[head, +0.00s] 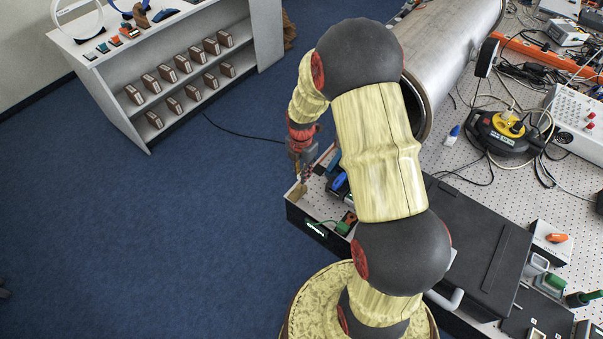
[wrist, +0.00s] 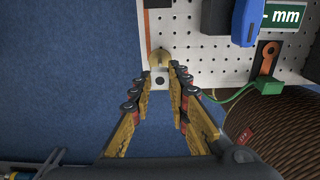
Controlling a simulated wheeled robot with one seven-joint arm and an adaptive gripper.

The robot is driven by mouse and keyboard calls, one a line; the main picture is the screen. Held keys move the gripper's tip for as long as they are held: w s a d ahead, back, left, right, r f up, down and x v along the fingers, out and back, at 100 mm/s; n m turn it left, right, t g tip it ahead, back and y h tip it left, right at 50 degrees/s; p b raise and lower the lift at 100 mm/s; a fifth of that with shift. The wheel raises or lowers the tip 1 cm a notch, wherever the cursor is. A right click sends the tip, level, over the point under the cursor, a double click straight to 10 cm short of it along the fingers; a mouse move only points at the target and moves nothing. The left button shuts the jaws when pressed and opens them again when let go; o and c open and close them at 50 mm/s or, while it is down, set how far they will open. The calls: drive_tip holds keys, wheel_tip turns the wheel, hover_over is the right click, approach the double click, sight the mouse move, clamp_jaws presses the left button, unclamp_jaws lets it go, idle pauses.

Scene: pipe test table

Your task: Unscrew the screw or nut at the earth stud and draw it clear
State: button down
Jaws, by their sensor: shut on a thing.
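In the wrist view my gripper (wrist: 160,74) has its two yellow fingers closed in on a small pale piece with a dark round centre (wrist: 160,81), which looks like the screw or nut at the earth stud. A brass-coloured piece (wrist: 158,58) shows just past the fingertips, at the left edge of the white perforated board. I cannot tell whether the pale piece is still on its stud or apart from it.
The perforated table (head: 470,165) carries a large metal pipe (head: 452,45), a black case (head: 475,240) and cables. In the wrist view a blue device (wrist: 246,22), a green wire (wrist: 236,98) and a ribbed brown cylinder (wrist: 275,125) lie right. Blue floor (head: 200,230) is open left.

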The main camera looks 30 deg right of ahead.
drive_tip(key=shift+r+p, duration=1)
drive_tip(key=shift+r, duration=0.85)
